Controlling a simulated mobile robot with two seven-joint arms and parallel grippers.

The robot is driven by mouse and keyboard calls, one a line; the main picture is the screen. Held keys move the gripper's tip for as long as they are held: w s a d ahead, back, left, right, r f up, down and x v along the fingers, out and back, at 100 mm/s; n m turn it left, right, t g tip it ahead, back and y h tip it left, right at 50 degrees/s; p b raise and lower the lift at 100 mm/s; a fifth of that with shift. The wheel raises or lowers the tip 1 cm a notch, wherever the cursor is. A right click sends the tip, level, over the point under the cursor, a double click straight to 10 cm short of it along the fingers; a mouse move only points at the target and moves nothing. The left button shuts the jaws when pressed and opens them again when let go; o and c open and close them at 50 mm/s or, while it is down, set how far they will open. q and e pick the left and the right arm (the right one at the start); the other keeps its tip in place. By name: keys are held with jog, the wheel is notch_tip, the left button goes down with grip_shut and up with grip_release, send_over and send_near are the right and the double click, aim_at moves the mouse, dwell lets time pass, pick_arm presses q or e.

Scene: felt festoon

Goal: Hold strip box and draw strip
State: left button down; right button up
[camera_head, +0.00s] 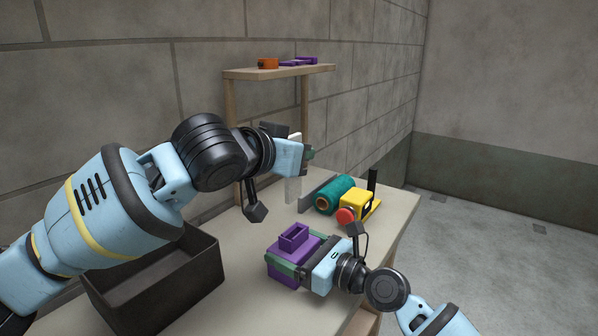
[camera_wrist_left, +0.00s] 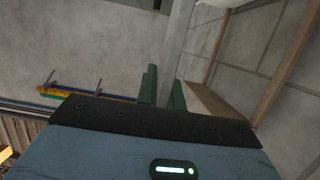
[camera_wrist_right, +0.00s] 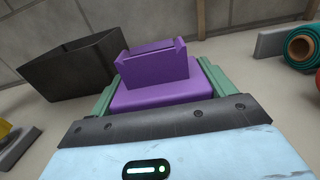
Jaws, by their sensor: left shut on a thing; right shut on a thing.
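The purple strip box (camera_head: 287,246) stands on the workbench near its front edge, with a raised slotted part on top. My right gripper (camera_head: 293,258) is shut on the box, its green fingers on two opposite sides; the right wrist view also shows the box (camera_wrist_right: 160,82) between the fingers. My left gripper (camera_head: 308,155) is raised above the bench, shut on a pale flat strip (camera_head: 293,185). The strip (camera_wrist_left: 176,45) passes between the green fingers in the left wrist view. In the head view it hangs beside the gripper; I see no link to the box.
A dark open bin (camera_head: 205,287) stands at the bench's left. A green roll (camera_head: 334,195), a yellow device with a red knob (camera_head: 357,204) and a grey upright plate (camera_head: 316,190) stand at the back right. A wooden shelf (camera_head: 280,72) with orange and purple items is behind.

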jog(key=o, duration=1)
jog(key=v, duration=1.2)
jog(key=shift+d, duration=0.1)
